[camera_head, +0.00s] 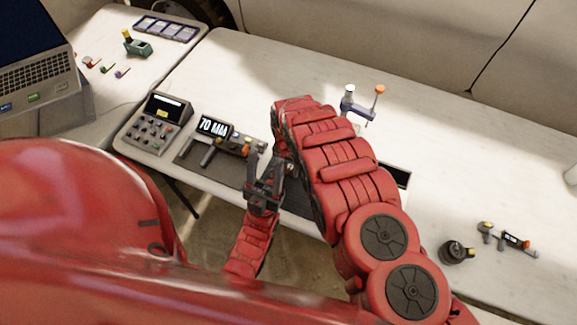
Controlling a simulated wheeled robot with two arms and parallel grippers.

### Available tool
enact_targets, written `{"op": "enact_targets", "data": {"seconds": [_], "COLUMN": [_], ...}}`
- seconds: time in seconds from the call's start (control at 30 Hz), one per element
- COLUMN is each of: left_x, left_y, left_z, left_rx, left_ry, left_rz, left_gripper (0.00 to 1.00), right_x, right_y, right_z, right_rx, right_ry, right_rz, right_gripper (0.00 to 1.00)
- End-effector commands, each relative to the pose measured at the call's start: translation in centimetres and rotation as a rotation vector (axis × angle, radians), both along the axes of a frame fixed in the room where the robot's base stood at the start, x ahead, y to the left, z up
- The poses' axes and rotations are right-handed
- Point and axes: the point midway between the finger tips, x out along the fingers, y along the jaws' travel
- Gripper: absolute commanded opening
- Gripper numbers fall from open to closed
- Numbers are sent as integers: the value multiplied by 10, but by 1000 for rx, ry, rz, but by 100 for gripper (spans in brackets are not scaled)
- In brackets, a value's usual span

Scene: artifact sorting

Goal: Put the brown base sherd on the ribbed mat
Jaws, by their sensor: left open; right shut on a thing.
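My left gripper (265,170) is open, with its dark fingers pointing up over the table's front edge. My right arm reaches in from the lower right, bends over at the top and comes down close to the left gripper. My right gripper (283,150) is mostly hidden by its own arm. It is shut on a small dark brownish piece (291,168), too small and covered to tell for sure whether it is the brown base sherd. A dark mat (188,154) lies at the table's front, left of the grippers; I cannot make out ribs on it.
A keypad device (150,130) and a "70 MM" display (214,126) stand left. A blue and orange clamp-like tool (360,103) stands behind my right arm. A round black object (457,252) and small tools (510,240) lie right. The right back table is clear.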

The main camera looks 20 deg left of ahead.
Motion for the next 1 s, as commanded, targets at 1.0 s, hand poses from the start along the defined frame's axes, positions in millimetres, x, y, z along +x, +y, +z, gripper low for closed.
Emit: {"op": "enact_targets", "data": {"seconds": [1.0], "left_x": [0], "left_y": [0], "left_z": [-15], "left_rx": [0], "left_ry": [0], "left_rz": [0], "left_gripper": [50], "right_x": [1], "right_y": [1], "right_z": [66], "right_rx": [3], "right_ry": [-3], "right_rz": [-1], "right_gripper": [82]}}
